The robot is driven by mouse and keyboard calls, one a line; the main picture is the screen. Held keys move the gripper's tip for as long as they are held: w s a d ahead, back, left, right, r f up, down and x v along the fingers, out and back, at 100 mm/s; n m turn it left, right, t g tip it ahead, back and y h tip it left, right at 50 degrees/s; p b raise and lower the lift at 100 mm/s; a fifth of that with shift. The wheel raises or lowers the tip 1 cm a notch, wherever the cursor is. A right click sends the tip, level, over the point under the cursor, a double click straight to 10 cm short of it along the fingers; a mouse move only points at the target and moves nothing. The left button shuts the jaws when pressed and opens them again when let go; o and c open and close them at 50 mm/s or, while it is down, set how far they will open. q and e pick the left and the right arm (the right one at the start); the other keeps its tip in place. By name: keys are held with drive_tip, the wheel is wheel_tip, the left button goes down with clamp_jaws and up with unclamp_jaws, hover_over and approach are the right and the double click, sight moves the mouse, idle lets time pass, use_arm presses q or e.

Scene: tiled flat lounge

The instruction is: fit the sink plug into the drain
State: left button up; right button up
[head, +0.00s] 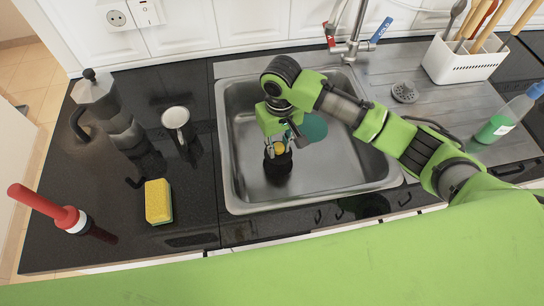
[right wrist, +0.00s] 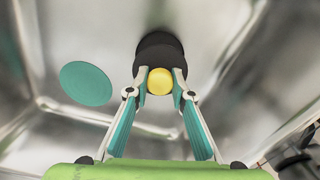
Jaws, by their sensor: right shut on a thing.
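The sink (head: 232,150) is a steel basin in the middle of the head view. My right gripper (head: 279,148) is down inside it, shut on the yellow knob of a black sink plug (head: 278,165). In the right wrist view the fingertips of my right gripper (right wrist: 160,82) are on both sides of the yellow knob, and the black plug (right wrist: 160,50) lies beyond. I cannot see the drain opening. I cannot tell whether the plug touches the basin floor. My left gripper is not in view.
A flat teal disc (head: 313,128) lies in the sink near the plug. A mixer tap (head: 350,50) stands behind. A grey strainer (head: 404,92), utensil rack (head: 463,60) and green bottle (head: 497,125) are right; a mug (head: 177,120), moka pot (head: 100,95), sponge (head: 158,202) and red-handled object (head: 48,208) are left.

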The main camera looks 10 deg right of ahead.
sight(278, 158)
wheel_tip(278, 158, down, 2)
drive_tip(key=shift+d+f, duration=0.15)
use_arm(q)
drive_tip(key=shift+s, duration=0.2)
use_arm(e)
drive_tip(key=shift+f, duration=2)
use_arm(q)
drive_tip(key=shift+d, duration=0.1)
use_arm(e)
drive_tip(key=o, duration=0.8)
drive_tip(key=shift+f, duration=0.1)
drive_tip(key=shift+o, duration=1.4)
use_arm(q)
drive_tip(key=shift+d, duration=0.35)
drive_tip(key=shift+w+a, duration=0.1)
use_arm(e)
wheel_tip(278, 158, up, 12)
drive_tip(key=shift+r, duration=0.15)
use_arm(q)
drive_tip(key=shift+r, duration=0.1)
